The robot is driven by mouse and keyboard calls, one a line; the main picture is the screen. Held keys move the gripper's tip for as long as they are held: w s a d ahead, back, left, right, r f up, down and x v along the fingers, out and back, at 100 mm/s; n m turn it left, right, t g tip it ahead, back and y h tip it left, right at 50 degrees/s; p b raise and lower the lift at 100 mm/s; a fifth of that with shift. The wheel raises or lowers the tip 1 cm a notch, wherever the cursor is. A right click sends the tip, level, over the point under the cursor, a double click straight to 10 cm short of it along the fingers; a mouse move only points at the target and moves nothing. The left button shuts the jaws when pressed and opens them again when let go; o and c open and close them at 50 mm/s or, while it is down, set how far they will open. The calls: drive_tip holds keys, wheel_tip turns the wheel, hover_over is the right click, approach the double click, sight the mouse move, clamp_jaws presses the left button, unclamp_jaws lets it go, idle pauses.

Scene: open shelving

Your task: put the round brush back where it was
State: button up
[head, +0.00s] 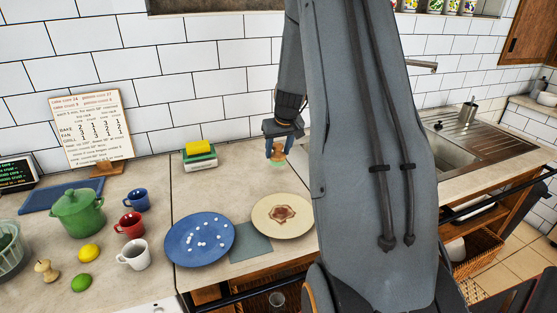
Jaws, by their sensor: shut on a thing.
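The brush looks like a small brown wooden knob with a pale lower edge. It is upright, behind the beige plate. I cannot tell whether its underside touches the counter. My arm hides the counter to the right of it.
A blue plate (186,254) with white bits and a beige plate (262,219) with a brown stain lie in front. A yellow sponge (198,147) on its holder (201,162) stands left. Mugs and a green pot (78,221) are farther left. The sink (446,152) is right.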

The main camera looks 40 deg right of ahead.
sight(279, 156)
drive_tip(key=shift+f+p, duration=0.45)
drive_tip(key=shift+f, duration=1.65)
drive_tip(key=shift+f, duration=0.1)
drive_tip(key=o, duration=1.1)
drive_tip(key=shift+s+r, duration=0.1)
drive_tip(key=shift+r, duration=0.3)
drive_tip(key=b+v, duration=0.3)
drive_tip(key=v, duration=0.8)
drive_tip(key=s+a+f+n+g+y, duration=0.1)
drive_tip(key=s+a, duration=0.3)
drive_tip(key=a, duration=0.6)
drive_tip(key=s+a+f+n+g, duration=0.1)
drive_tip(key=s+a, duration=0.4)
drive_tip(key=a, duration=0.4)
drive_tip(key=s+a+f+g, duration=0.1)
drive_tip(key=s+a+f, duration=0.2)
drive_tip(key=s+a, duration=0.7)
drive_tip(key=s, duration=0.2)
drive_tip(key=shift+s+n, duration=0.3)
drive_tip(key=shift+n, duration=0.1)
